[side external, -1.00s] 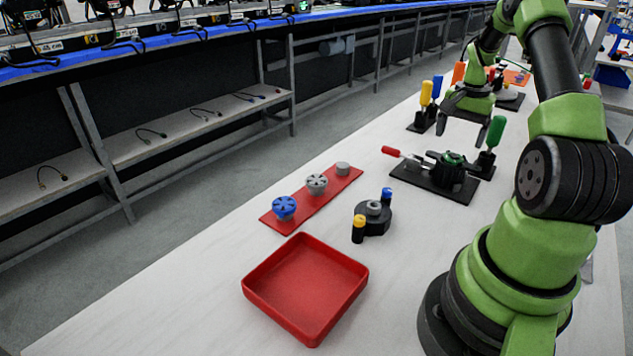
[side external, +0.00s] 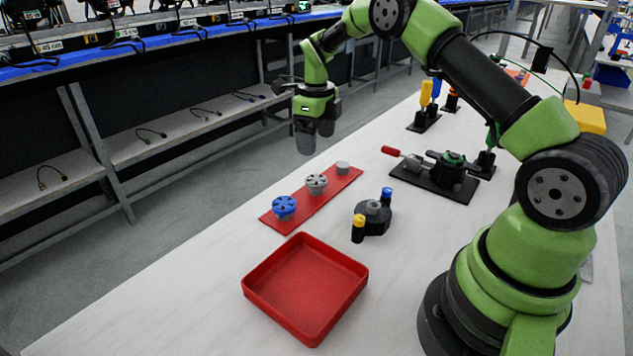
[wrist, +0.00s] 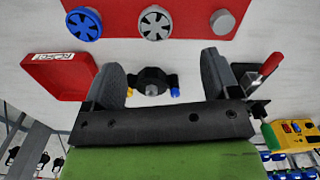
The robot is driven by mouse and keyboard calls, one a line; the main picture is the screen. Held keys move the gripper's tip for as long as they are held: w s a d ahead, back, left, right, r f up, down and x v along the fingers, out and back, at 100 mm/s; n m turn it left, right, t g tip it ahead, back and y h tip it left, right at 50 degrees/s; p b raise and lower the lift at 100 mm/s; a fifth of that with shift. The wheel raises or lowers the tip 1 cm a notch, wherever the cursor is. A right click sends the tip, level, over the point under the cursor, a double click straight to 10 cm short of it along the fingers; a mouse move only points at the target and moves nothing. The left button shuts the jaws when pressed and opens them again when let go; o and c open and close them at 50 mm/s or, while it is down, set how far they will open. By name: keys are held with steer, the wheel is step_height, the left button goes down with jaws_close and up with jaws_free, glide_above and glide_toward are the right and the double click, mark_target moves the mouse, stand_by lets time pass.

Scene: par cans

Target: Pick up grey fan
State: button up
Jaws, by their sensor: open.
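The grey fan (side external: 316,183) is a small round part with vanes. It sits in the middle of a red strip (side external: 299,209), between a blue fan (side external: 284,207) and a plain grey cylinder (side external: 343,168). My gripper (side external: 315,143) hangs above the strip with its fingers pointing down, apart from the fan and empty. In the wrist view the grey fan (wrist: 156,22) shows near the top middle, beyond the open fingers of my gripper (wrist: 162,62). The blue fan is to its left there and the grey cylinder to its right.
An empty red tray (side external: 305,290) stands at the front. A black round fixture (side external: 373,217) with yellow and blue knobs is right of the strip. A black base with a red-handled clamp (side external: 436,175) and upright screwdrivers (side external: 426,95) stand farther back. White table lies clear around the strip.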

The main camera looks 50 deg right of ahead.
glide_above(317, 180)
steer(key=f, duration=0.4)
steer(key=shift+w+d+f, duration=0.2)
steer(key=shift+w+d, duration=0.1)
steer(key=f, duration=0.5)
steer(key=shift+s+a+f, duration=0.15)
steer(key=shift+s+a, duration=0.1)
steer(key=c, duration=1)
